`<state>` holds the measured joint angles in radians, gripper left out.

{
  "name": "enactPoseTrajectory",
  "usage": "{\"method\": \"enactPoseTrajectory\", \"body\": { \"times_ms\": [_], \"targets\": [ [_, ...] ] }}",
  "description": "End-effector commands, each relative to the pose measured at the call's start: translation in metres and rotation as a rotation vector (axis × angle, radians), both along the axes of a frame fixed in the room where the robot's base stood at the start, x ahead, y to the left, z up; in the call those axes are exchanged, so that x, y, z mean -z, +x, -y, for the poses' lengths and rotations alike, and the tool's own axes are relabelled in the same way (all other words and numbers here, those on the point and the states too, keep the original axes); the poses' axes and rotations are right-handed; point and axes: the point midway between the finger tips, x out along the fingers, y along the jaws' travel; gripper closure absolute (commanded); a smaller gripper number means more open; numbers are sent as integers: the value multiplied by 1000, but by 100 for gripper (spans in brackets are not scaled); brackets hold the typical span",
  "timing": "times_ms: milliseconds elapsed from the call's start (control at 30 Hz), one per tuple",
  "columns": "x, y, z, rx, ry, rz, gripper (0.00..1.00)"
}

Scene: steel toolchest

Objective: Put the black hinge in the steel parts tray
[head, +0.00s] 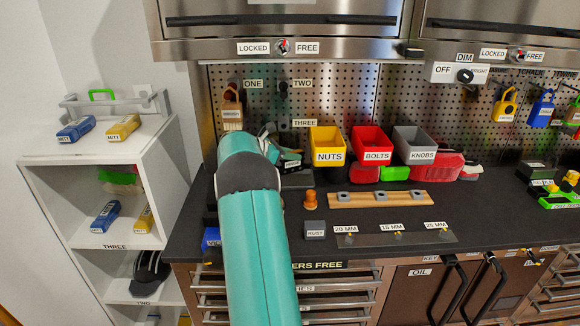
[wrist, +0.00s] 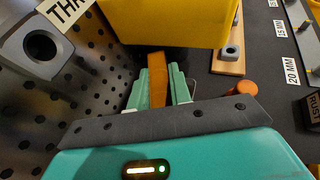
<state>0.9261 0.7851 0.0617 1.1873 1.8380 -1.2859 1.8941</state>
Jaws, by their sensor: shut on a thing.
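My gripper (wrist: 157,75) is shut on an orange-brown, strip-like piece (wrist: 157,82), which stands between its teal fingers in the wrist view. In the head view my gripper (head: 289,157) is low at the back of the bench, left of the yellow NUTS bin (head: 327,146), partly hidden by my arm. In the wrist view the same bin (wrist: 175,20) is just beyond the fingertips. I cannot make out a black hinge; the area past the fingertips is dark. I cannot clearly identify the steel parts tray either; my arm covers part of the bench.
A red BOLTS bin (head: 371,145) and grey KNOBS bin (head: 414,145) stand right of the NUTS bin. An orange knob (head: 310,199), a wooden strip (head: 380,199) and a grey RUST box (head: 315,230) are in front. The pegboard (wrist: 95,70) is close on the left in the wrist view.

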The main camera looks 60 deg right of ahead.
Motion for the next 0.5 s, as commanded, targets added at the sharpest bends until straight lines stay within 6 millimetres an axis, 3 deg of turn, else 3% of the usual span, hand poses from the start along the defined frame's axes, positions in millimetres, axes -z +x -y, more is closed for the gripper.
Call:
{"method": "enactPoseTrajectory", "body": {
  "times_ms": [367, 500],
  "targets": [
    [31, 14, 21, -1, -1, -2, 100],
    [52, 14, 20, -2, -1, -2, 100]
  ]
}}
